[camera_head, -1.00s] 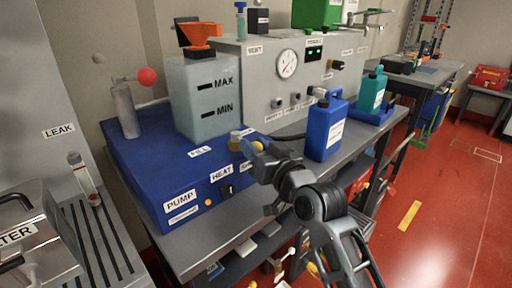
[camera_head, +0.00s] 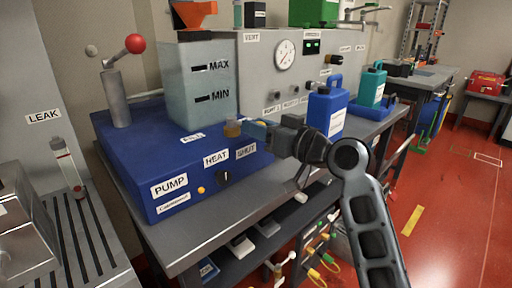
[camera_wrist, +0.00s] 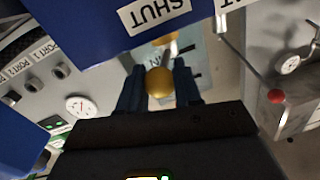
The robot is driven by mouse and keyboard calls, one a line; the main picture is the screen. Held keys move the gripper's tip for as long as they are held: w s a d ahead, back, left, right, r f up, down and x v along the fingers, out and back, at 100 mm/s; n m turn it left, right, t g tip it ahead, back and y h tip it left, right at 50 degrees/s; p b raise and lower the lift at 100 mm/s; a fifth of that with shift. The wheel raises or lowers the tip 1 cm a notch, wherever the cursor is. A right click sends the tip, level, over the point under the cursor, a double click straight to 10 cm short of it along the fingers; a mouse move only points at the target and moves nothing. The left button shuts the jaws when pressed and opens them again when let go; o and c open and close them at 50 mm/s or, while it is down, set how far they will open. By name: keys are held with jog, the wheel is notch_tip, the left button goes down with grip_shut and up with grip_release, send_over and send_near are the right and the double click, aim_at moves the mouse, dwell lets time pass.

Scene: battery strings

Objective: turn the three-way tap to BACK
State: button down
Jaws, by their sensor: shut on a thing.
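The three-way tap shows as a brass body (camera_head: 232,129) on top of the blue bath unit (camera_head: 125,165), between the FILL label (camera_head: 192,138) and the SHUT label (camera_head: 246,151). In the wrist view its yellow ball knob (camera_wrist: 160,83) sits between my two dark fingers, with its lever running back to the brass body (camera_wrist: 165,40). My gripper (camera_head: 256,129) is shut on the knob, just right of the tap body. The SHUT label (camera_wrist: 154,12) also shows in the wrist view. I cannot read a BACK label in any view.
The translucent tank (camera_head: 200,85) stands behind the tap. A blue jug (camera_head: 325,115) stands close to the right of my gripper. Behind are the grey panel with its gauge (camera_head: 284,55) and a red-knobbed lever (camera_head: 135,44). The bench's front strip (camera_head: 215,225) is clear.

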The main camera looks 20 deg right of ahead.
jog(key=shift+w+d+n+g+y+b, duration=0.55)
jog(key=shift+n+g+y+b, duration=0.6)
jog(key=shift+y+b, duration=0.3)
jog(key=shift+w+d+n+g+y+b, duration=0.4)
jog(key=shift+w+n+g+y+b, duration=0.2)
jog(key=shift+n+g+y+b, duration=0.8)
jog(key=shift+w+d+n+g+y+b, duration=0.55)
jog(key=shift+n+g+y+b, duration=0.45)
jog(key=shift+b, duration=0.7)
jog(key=shift+w, duration=0.1)
jog(key=c, duration=0.8)
grip_release()
jog(key=shift+a, duration=0.1)
jog(key=shift+y, duration=0.25)
jog(key=v, duration=0.7)
jog(key=shift+s+d, duration=0.25)
jog(key=shift+d, duration=0.1)
